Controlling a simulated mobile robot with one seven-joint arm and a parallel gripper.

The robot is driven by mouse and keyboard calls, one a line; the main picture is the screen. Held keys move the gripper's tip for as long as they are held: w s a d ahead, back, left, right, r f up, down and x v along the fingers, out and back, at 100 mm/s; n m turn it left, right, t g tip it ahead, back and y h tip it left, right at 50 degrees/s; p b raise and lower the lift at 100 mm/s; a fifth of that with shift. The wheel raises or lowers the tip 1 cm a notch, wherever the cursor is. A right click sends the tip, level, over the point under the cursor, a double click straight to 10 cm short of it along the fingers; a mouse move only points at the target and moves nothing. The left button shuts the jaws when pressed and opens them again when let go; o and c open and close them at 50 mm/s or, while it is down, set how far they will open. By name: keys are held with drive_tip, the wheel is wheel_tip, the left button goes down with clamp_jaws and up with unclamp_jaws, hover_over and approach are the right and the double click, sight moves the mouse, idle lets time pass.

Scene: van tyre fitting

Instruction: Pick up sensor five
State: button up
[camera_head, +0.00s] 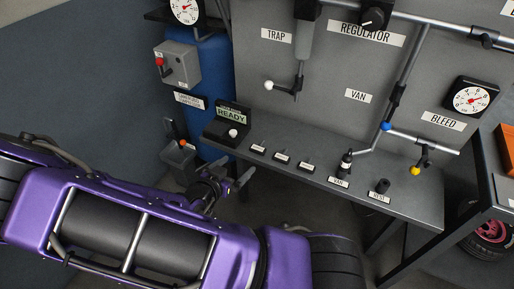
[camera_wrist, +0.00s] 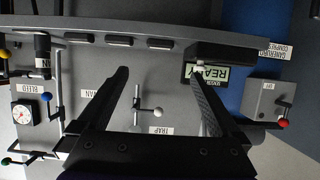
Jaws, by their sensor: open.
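No part that I can read as sensor five is marked in either view. Several small dark pieces (camera_head: 283,157) with white labels, too small to read, lie in a row on the grey bench (camera_head: 330,180). A black bottle-like part (camera_head: 346,162) stands behind a label, and a short black cylinder (camera_head: 382,185) stands farther right. My gripper (camera_head: 231,181) is open and empty in front of the bench's left end, apart from the pieces. In the wrist view, which is upside down, the open fingers (camera_wrist: 160,75) point toward the bench edge, with dark pads (camera_wrist: 118,40) along it.
A black box with a READY display (camera_head: 232,115) sits at the bench's left end. Behind are the wall panel with a white-knobbed TRAP lever (camera_head: 270,85), a blue tank (camera_head: 205,85) and a grey switch box (camera_head: 177,64). A BLEED valve (camera_head: 416,170) has a yellow knob.

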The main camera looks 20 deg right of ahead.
approach(257, 150)
drive_tip(key=x, duration=0.3)
drive_tip(key=b+x, duration=0.1)
drive_tip(key=x, duration=0.4)
drive_tip(key=shift+w+d+f, duration=0.15)
drive_tip(key=shift+w+d, duration=0.1)
drive_tip(key=c, duration=1.3)
